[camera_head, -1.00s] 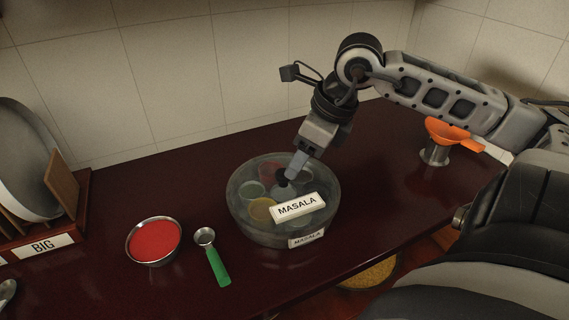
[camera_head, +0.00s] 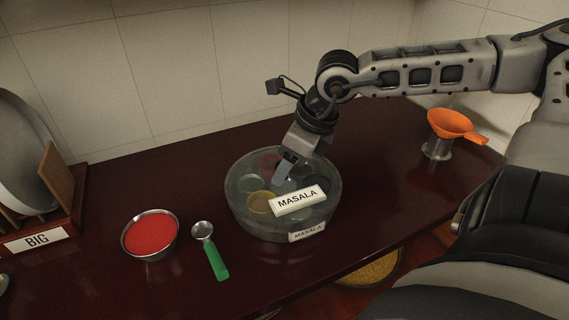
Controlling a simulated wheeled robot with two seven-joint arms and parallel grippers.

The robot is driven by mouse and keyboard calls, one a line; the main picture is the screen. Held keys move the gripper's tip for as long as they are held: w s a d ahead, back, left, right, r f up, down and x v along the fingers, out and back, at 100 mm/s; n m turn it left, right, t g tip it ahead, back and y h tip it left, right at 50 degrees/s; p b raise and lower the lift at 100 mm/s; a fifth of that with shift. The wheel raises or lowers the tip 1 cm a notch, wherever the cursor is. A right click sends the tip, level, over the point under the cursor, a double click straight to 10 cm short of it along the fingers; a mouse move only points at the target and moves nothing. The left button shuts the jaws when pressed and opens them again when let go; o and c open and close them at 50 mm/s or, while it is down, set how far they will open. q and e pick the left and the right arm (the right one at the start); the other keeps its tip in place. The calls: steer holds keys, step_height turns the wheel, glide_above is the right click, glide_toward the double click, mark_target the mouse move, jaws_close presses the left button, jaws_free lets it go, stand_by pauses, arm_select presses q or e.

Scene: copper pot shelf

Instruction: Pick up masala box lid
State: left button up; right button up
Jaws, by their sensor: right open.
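The masala box (camera_head: 240,213) is a round, see-through grey container on the dark red counter, with small cups of spice inside. Its clear lid (camera_head: 247,172) lies on top, with a white MASALA label (camera_head: 298,200) on it; a second label is on the box's front wall. My right gripper (camera_head: 283,172) points down over the middle of the lid and is open. Its fingers cover the lid's centre, so I cannot tell whether they touch the lid or have a knob between them. My left gripper is not in view.
A metal bowl of red powder (camera_head: 150,236) and a green-handled scoop (camera_head: 214,258) lie left of the box. A rack labelled BIG (camera_head: 38,240) stands far left. An orange funnel (camera_head: 451,124) sits on a metal cup (camera_head: 437,149) at right. Bare counter lies behind the box.

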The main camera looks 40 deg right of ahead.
jaws_close()
steer(key=shift+r, duration=0.1)
